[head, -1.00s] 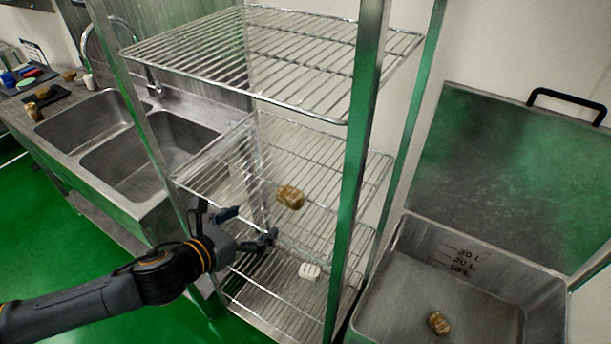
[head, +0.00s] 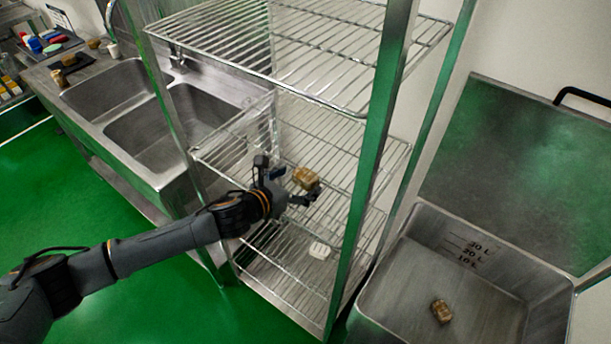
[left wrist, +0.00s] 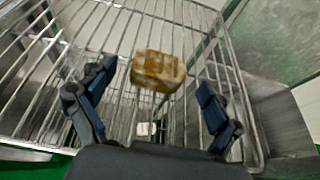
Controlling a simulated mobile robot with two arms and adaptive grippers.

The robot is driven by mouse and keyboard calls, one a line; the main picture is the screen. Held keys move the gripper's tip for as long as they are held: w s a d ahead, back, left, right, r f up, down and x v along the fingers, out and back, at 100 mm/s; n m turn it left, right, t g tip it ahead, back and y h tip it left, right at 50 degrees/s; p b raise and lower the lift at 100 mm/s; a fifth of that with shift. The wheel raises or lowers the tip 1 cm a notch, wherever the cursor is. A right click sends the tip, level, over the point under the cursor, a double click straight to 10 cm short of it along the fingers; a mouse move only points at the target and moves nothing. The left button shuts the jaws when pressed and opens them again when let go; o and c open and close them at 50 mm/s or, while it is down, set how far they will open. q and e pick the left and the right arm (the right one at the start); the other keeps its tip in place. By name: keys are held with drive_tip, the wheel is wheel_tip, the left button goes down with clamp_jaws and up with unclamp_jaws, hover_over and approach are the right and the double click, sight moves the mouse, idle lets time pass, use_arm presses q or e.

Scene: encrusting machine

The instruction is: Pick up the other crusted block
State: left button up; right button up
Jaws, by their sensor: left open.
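A brown crusted block (head: 306,178) sits on the middle wire shelf of the rack. My left gripper (head: 284,182) is open just in front of it and to its left. In the left wrist view the block (left wrist: 158,70) is ahead of and between the open fingers (left wrist: 152,100), not gripped. Another crusted block (head: 441,311) lies on the floor of the steel bin at the right. My right gripper is not in view.
The rack's upright post (head: 378,150) stands right of the gripper, and the top wire shelf (head: 300,50) hangs above. A white block (head: 320,250) lies on the lower shelf. The steel bin (head: 400,290) has a raised lid (head: 530,170). A double sink (head: 150,120) is at the left.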

sight(301, 179)
use_arm(q)
drive_tip(key=shift+p+x, duration=0.35)
drive_tip(key=shift+x, duration=1.55)
drive_tip(key=shift+a, duration=0.1)
drive_tip(key=shift+s, duration=0.1)
drive_tip(key=shift+c, duration=0.2)
drive_tip(key=c, duration=1.3)
drive_tip(key=shift+o, duration=0.2)
